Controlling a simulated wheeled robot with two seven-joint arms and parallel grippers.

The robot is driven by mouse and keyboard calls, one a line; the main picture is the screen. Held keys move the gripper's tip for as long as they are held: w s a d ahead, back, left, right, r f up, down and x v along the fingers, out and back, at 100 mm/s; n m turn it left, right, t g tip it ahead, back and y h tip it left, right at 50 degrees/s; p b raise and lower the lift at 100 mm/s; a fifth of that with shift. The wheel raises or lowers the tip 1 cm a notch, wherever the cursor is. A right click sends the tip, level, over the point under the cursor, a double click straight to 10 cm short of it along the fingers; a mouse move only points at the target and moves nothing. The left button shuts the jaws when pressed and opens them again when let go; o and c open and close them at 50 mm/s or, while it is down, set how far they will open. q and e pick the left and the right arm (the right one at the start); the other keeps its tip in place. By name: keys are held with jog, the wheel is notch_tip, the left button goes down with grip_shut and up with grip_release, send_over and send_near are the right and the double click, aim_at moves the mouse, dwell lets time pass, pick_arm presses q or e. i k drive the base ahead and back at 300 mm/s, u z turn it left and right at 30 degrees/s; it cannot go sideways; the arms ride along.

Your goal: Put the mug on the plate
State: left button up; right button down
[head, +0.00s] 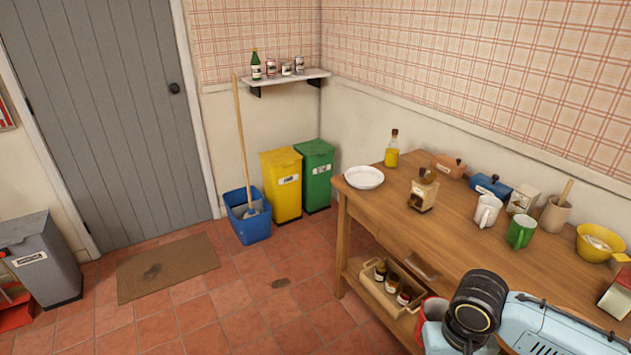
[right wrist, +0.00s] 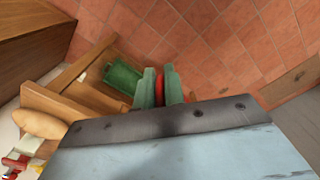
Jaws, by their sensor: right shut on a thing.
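The white plate (head: 364,177) lies empty at the left end of the wooden table. A white mug (head: 487,211) and a green mug (head: 521,231) stand side by side on the table further right. My right gripper (right wrist: 163,88) is shut on a red thing (right wrist: 169,86), of which a narrow strip shows between the fingers. In the head view a red rounded thing (head: 424,312), perhaps a mug, shows beside my right arm at the table's front edge; the arm hides much of it. The gripper's fingers cannot be made out there. My left gripper is not in view.
A coffee grinder (head: 423,190) stands between the plate and the mugs. An oil bottle (head: 392,149), canisters, a utensil pot (head: 554,214) and a yellow bowl (head: 597,243) stand along the back and right. A wooden crate (head: 383,292) with jars sits below. The tabletop before the grinder is clear.

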aim_at(359, 179)
jog(key=u, duration=0.9)
jog(key=i, duration=1.45)
jog(key=u, duration=0.3)
jog(key=i, duration=1.6)
jog(key=z, duration=1.55)
jog(key=i, duration=0.85)
jog(key=z, duration=1)
